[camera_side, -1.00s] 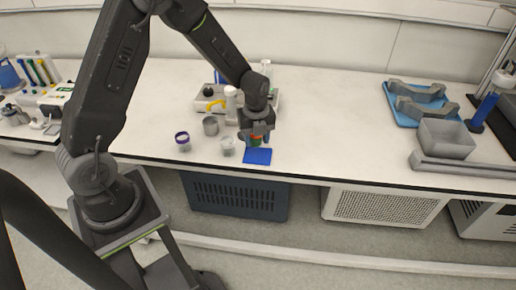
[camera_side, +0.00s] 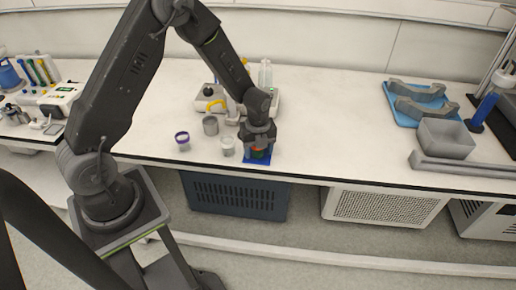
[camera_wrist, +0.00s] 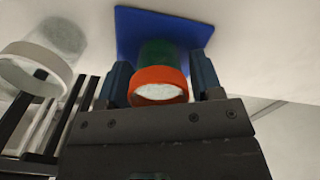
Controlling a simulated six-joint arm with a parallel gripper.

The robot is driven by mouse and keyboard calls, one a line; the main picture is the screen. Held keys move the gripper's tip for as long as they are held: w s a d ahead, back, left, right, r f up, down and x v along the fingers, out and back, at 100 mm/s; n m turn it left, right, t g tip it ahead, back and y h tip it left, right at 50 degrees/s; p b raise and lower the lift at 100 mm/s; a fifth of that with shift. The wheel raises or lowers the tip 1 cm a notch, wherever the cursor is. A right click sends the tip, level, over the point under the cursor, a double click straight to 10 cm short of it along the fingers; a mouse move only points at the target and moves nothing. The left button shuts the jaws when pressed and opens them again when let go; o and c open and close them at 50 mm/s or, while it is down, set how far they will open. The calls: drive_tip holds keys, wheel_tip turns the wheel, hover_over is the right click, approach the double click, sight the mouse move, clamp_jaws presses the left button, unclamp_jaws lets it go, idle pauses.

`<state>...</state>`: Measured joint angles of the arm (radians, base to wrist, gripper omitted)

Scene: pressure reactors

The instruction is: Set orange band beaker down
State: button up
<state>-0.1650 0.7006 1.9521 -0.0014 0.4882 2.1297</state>
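The orange band beaker (camera_wrist: 160,86) is between the two fingers of my gripper (camera_wrist: 160,82) in the wrist view. It has an orange rim, a green body and pale contents. In the side view the beaker (camera_side: 259,153) shows small under my gripper (camera_side: 259,146), over the blue mat (camera_side: 249,162). The blue mat (camera_wrist: 128,38) lies behind and below the beaker in the wrist view. The fingers are close against both sides of the beaker. Whether its base touches the mat is hard to tell.
A clear beaker with a white rim (camera_side: 228,147) stands just left of the mat. A purple-banded beaker (camera_side: 182,141) and a grey cup (camera_side: 210,125) stand farther left. A device with a yellow part (camera_side: 216,104) is behind. The bench to the right is clear up to a blue tray (camera_side: 401,116).

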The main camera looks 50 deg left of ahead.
drive_tip(key=shift+o, duration=1)
wheel_tip(320, 180, up, 12)
drive_tip(key=s+d+r+n+t, duration=0.35)
drive_tip(key=s+r+n, duration=0.55)
drive_tip(key=r+n, duration=0.3)
drive_tip(key=s+d+r+n+t, duration=0.2)
drive_tip(key=s+d+r+n, duration=0.1)
drive_tip(key=s+n, duration=0.7)
drive_tip(key=shift+v, duration=1.05)
drive_tip(key=shift+s+d+f, duration=0.1)
drive_tip(key=shift+s, duration=0.05)
